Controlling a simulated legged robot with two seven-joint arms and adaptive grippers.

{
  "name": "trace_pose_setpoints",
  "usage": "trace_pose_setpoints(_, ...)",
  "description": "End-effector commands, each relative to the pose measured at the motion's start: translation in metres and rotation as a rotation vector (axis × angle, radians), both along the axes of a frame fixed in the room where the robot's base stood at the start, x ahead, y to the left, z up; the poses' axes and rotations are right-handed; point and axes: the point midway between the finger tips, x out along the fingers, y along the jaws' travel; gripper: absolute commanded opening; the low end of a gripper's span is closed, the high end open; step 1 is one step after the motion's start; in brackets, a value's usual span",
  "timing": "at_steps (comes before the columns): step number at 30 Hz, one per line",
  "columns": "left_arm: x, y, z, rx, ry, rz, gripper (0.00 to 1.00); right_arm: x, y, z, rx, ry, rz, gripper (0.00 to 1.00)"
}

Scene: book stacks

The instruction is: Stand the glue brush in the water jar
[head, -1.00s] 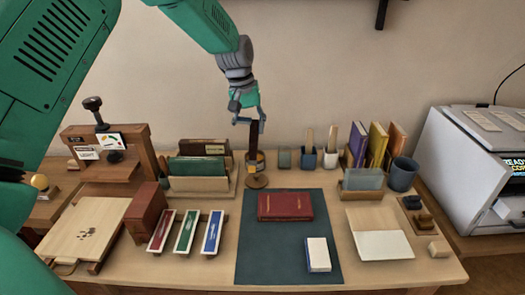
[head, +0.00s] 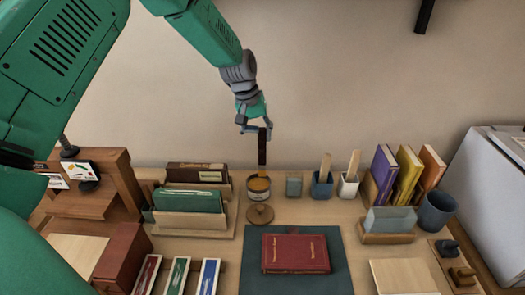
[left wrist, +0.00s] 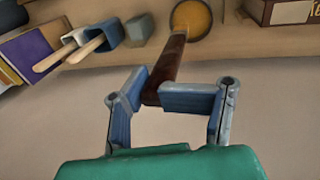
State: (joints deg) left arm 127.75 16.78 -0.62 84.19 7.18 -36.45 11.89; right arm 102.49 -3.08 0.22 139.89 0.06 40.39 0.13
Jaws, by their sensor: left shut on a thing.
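The glue brush (head: 263,148) has a dark handle and hangs nearly upright from my left gripper (head: 256,131), which is shut on its upper part. In the left wrist view the handle (left wrist: 167,68) runs from the fingers (left wrist: 150,94) towards a round pot with amber glue (left wrist: 192,18). The brush's lower end is over or in this glue pot (head: 258,193); I cannot tell how deep. The small grey-green translucent jar, apparently the water jar (head: 294,185), stands just right of the pot and also shows in the wrist view (left wrist: 139,30). My right gripper is not in view.
A round wooden lid (head: 260,214) lies before the pot. A blue cup (head: 322,187) and a white cup (head: 348,187), each with a wooden stick, stand right of the jar. A book rack (head: 195,222) is left. A red book (head: 295,252) lies on the dark mat (head: 341,270).

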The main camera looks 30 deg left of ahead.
Motion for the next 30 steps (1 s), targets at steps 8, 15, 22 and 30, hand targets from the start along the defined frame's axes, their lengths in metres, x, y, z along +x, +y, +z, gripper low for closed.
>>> trace_pose_setpoints(8, -0.001, -0.001, -0.026, 0.0, 0.002, 0.001, 0.0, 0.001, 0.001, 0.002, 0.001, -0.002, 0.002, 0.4)
trace_pose_setpoints(15, 0.001, -0.006, -0.041, 0.007, -0.003, 0.001, 0.0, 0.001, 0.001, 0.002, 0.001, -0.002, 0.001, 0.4)
trace_pose_setpoints(22, 0.0, -0.001, -0.046, 0.001, -0.002, 0.0, 0.0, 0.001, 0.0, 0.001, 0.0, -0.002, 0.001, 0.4)
trace_pose_setpoints(30, 0.0, 0.001, -0.047, -0.001, 0.0, 0.001, 0.62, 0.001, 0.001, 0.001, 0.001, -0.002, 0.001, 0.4)
